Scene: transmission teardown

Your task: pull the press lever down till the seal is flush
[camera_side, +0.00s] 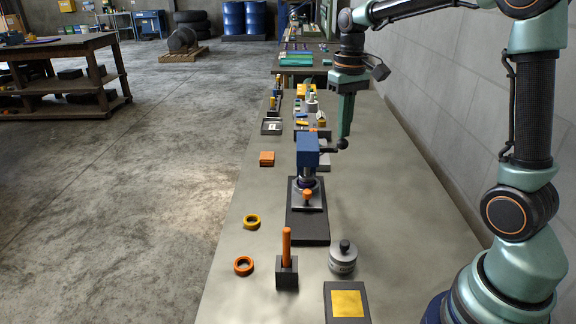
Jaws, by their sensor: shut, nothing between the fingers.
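The press has a blue head (308,150) above a dark base plate (308,230). The press lever (331,150) is a dark bar that sticks out to the right of the head, about level, and ends in a round black knob (343,143). My gripper (345,133) points straight down, its green fingers shut and empty. In the picture its tips end right at or just above the knob; I cannot tell whether they touch. Under the head is a silver plate (299,204) with an orange knob. The seal is too small and shaded to make out clearly.
An orange-handled tool stands in a dark block (287,275), beside a grey canister (343,258). A yellow ring (252,221) and an orange ring (243,265) lie at left. An orange block (267,158) and several small parts lie farther back. The bench's right side is clear.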

